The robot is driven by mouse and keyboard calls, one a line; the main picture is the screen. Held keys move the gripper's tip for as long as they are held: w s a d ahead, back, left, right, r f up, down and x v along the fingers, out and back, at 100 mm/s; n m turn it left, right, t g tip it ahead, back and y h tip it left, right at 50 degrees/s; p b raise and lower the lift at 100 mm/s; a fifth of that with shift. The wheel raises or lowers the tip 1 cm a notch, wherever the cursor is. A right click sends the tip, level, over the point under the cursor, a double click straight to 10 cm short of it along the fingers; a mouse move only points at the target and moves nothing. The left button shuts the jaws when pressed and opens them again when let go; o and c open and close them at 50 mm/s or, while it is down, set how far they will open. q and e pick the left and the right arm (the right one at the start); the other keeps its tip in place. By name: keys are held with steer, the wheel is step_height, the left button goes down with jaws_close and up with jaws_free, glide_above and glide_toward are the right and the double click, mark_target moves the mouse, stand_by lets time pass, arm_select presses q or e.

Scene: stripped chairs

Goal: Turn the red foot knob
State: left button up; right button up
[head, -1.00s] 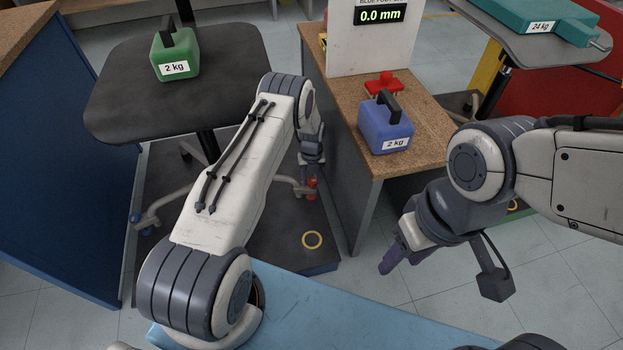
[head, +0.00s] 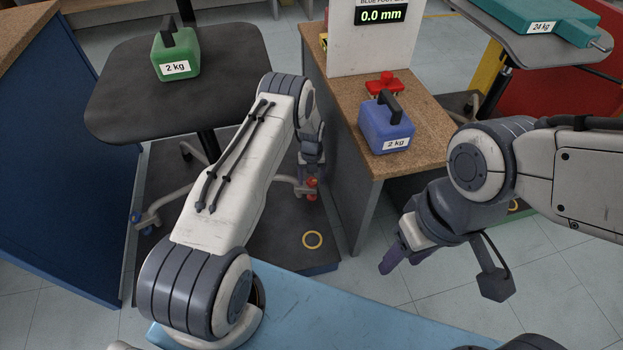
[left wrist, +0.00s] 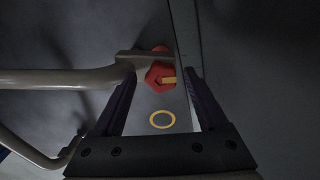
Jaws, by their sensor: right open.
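The red foot knob (head: 312,183) is on a leg end of the black-seated chair (head: 110,100), low over a dark platform. My left gripper (head: 313,172) is down at the knob. In the left wrist view its two fingers (left wrist: 160,85) stand apart on either side of the knob, with gaps visible. My right gripper (head: 393,258) is open and empty, over the floor at the right.
A blue foot knob (head: 136,216) is at the chair's left leg. A green 2 kg weight (head: 176,55) sits on the seat. A wooden-topped bench (head: 345,92) right of the chair bears a blue 2 kg weight (head: 387,130) and a display (head: 381,15) reading 0.0 mm.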

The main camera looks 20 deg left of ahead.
mark_target(312, 181)
arm_select(q)
steer(key=shift+r, duration=0.1)
step_height(312, 181, up, 10)
steer(key=p, duration=0.4)
steer(key=shift+r+p, duration=0.15)
steer(key=shift+p, duration=0.15)
